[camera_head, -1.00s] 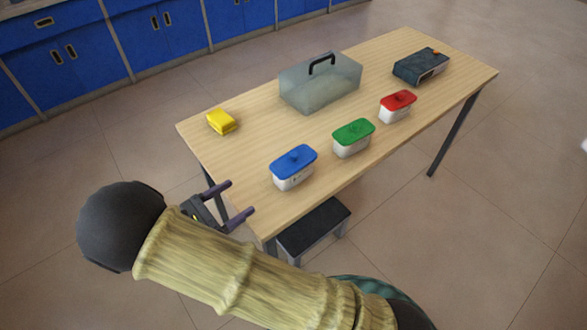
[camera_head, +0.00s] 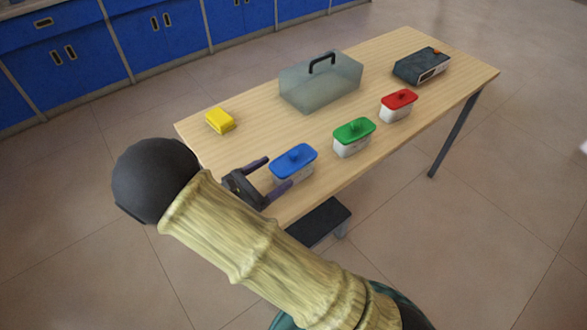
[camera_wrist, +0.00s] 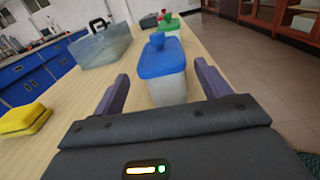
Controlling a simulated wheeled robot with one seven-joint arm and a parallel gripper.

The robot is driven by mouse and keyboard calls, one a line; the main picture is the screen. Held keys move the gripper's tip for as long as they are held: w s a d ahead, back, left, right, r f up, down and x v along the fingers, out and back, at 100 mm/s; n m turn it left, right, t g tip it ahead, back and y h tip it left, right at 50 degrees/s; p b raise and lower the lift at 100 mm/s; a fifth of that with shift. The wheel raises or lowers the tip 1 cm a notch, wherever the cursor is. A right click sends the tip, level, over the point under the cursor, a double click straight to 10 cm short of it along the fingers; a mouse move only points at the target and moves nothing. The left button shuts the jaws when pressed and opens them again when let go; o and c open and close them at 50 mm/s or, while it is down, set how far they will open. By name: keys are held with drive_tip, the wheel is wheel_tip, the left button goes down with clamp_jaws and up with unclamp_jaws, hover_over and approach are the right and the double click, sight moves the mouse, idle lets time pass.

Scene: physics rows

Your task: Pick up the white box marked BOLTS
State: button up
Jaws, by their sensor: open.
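Three white boxes with coloured lids stand in a row on the table: a blue-lidded box (camera_head: 293,160), a green-lidded box (camera_head: 353,138) and a red-lidded box (camera_head: 397,106). No marking is readable, so I cannot tell which says BOLTS. My gripper (camera_head: 278,172) is open and empty at the left side of the blue-lidded box. In the wrist view, the blue-lidded box (camera_wrist: 166,88) stands ahead between the two fingers, nearly centred. The green-lidded and red-lidded boxes show small behind it.
The wooden table (camera_head: 420,110) also bears a yellow block (camera_head: 220,121), a translucent bin with a black handle (camera_head: 320,82) and a dark device (camera_head: 420,67). A dark-topped stool (camera_head: 318,222) stands at the table's front edge. Blue cabinets (camera_head: 150,40) line the back.

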sight(288, 168)
drive_tip(key=shift+f+b+x, duration=0.15)
drive_tip(key=shift+b+x, duration=0.15)
drive_tip(key=shift+x, duration=1)
drive_tip(key=shift+f+b+x, duration=0.15)
drive_tip(key=shift+b+x, duration=0.1)
drive_tip(key=shift+x, duration=1.05)
drive_tip(key=shift+s+d, duration=0.1)
drive_tip(key=shift+s, duration=0.05)
drive_tip(key=c, duration=1.2)
drive_tip(key=shift+o, duration=0.2)
wheel_tip(288, 168, up, 10)
drive_tip(key=p, duration=0.2)
drive_tip(key=shift+p, duration=0.35)
